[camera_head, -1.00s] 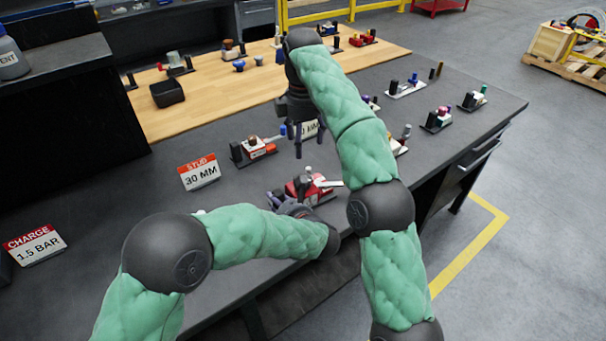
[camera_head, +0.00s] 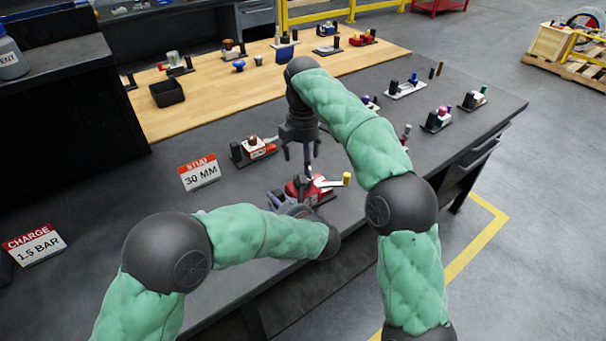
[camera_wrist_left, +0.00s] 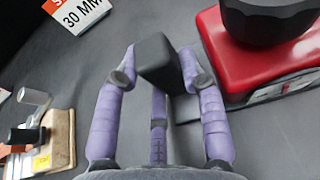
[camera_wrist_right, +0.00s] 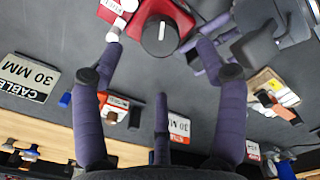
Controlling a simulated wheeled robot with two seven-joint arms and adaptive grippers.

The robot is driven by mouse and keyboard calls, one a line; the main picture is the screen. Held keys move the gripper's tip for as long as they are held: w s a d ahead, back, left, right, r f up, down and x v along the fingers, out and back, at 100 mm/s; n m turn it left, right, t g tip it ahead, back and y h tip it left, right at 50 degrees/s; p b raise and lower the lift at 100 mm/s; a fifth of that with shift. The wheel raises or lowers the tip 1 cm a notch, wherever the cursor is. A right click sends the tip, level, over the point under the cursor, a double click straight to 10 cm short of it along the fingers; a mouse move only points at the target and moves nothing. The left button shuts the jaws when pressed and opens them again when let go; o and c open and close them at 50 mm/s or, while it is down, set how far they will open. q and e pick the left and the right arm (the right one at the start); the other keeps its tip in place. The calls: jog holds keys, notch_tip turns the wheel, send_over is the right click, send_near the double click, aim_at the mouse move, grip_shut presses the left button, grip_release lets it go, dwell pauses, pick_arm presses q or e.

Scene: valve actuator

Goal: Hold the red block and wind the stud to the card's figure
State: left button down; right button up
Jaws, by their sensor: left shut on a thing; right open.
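The red block (camera_head: 303,190) stands near the bench's front edge; the right wrist view shows it at the top (camera_wrist_right: 172,14). A round black knob (camera_wrist_right: 160,36) with a white line sits on it, also large in the left wrist view (camera_wrist_left: 268,18). My left gripper (camera_head: 285,203) is low at the block's left side, its fingers closed around a black post (camera_wrist_left: 160,62) beside the red body. My right gripper (camera_head: 302,160) is open and empty above the block, fingers pointing down. The stud card (camera_head: 199,172) reads 30 MM. I cannot make out the stud itself.
A pale arm with a yellow cylinder (camera_head: 347,179) lies right of the block. A white-and-red fixture (camera_head: 257,148) stands behind it. A charge card (camera_head: 35,244) reads 1.5 BAR. A cable card (camera_wrist_right: 28,77) reads 30 MM.

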jog(key=shift+f, duration=3.15)
jog(key=c, duration=1.1)
